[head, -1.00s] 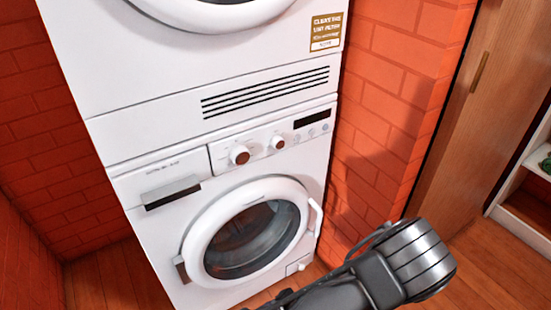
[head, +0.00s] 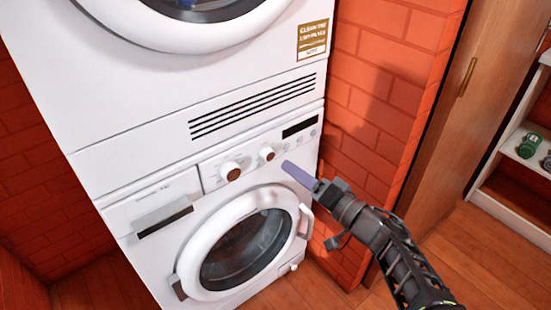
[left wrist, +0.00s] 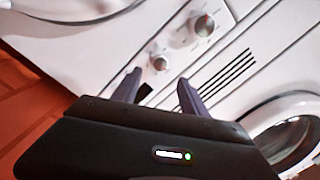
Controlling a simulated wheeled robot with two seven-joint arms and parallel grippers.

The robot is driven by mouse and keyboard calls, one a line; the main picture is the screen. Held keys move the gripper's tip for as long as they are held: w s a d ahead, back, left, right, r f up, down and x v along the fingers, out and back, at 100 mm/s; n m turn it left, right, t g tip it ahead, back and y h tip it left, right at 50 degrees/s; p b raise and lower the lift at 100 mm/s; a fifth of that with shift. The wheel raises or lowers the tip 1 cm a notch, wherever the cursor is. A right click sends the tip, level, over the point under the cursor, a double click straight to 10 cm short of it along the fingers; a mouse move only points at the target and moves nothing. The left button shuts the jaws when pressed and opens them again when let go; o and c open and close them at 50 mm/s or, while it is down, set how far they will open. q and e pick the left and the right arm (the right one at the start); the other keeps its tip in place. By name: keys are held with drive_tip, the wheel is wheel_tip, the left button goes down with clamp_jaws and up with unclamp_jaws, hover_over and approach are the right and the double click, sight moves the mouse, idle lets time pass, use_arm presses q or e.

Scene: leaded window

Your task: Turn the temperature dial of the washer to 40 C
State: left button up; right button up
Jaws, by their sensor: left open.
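The white washer (head: 120,213) is the lower machine of a stack. Its control panel carries a larger dial (head: 230,171) and a smaller dial (head: 267,153) to the right. My left gripper (head: 300,175) is open and empty before the panel's right part, below the dark display (head: 300,126). In the left wrist view its fingers (left wrist: 160,90) partly cover the display. My right gripper is out of view.
The washer's round door (head: 188,245) is shut, with a white handle (head: 305,221) close to my gripper. A dryer (head: 120,90) sits on top. A brick wall (head: 375,110) stands right of the machines, then a wooden door (head: 440,130) and a shelf (head: 510,205).

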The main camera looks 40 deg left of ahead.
sight(271, 156)
use_arm(q)
drive_tip(key=a, duration=0.3)
drive_tip(key=w+a, duration=0.1)
drive_tip(key=a, duration=0.3)
drive_tip(key=shift+w+a+b, duration=0.15)
drive_tip(key=shift+w+b, duration=0.05)
drive_tip(key=shift+b, duration=0.2)
drive_tip(key=shift+c, duration=0.4)
clamp_jaws()
